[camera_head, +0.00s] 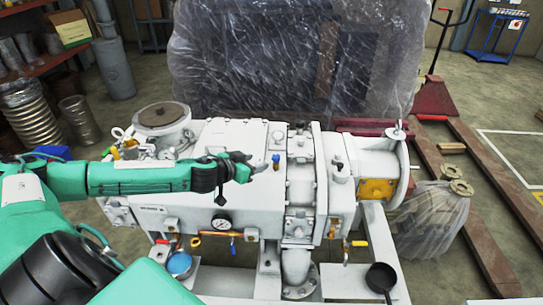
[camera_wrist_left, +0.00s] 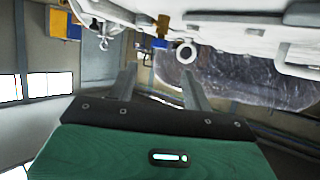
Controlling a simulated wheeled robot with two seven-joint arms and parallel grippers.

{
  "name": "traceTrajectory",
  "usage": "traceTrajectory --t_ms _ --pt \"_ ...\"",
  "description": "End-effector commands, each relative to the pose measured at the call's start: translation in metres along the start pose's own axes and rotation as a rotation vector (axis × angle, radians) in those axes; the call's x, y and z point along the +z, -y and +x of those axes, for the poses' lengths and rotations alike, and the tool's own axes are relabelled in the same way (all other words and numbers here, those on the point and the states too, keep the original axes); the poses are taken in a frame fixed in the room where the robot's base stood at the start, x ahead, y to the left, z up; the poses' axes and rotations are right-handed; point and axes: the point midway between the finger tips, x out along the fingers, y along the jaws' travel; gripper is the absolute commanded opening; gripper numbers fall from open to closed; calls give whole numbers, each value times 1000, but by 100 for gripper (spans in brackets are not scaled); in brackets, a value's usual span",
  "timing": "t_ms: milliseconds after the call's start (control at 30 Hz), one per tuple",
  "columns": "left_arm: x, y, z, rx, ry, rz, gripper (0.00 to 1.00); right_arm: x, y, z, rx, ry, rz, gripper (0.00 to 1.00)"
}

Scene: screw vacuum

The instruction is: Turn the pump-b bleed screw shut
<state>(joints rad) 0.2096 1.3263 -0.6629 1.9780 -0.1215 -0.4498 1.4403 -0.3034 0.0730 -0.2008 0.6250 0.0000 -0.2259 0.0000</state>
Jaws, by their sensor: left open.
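The white vacuum pump (camera_head: 235,140) fills the middle of the head view. A small brass fitting with a blue part (camera_head: 276,160) stands on its top; a brass-and-blue fitting also shows in the left wrist view (camera_wrist_left: 161,40), ahead of the fingers. I cannot tell for sure that it is the pump-b bleed screw. My left gripper (camera_head: 262,167) is open, its tips just left of this fitting and apart from it. In the left wrist view the two fingers (camera_wrist_left: 160,88) have nothing between them. My right gripper is not in view.
Clear plastic sheeting (camera_head: 270,60) hangs behind. A white ring (camera_wrist_left: 186,52) shows near the fitting.

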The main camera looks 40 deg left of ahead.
Motion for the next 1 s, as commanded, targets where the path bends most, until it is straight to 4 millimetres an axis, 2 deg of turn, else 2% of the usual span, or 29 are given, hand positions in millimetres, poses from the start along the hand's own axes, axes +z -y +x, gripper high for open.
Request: traceTrajectory --t_ms 167,600,800,1000 --pt "-3 0 22 0 -2 -4 50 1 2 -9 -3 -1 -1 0" --pt "-2 -1 77 1 -1 -1 50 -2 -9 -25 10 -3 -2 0" --pt "0 -1 88 1 1 1 50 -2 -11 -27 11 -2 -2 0" --pt "0 -1 90 1 1 1 50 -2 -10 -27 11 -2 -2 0"
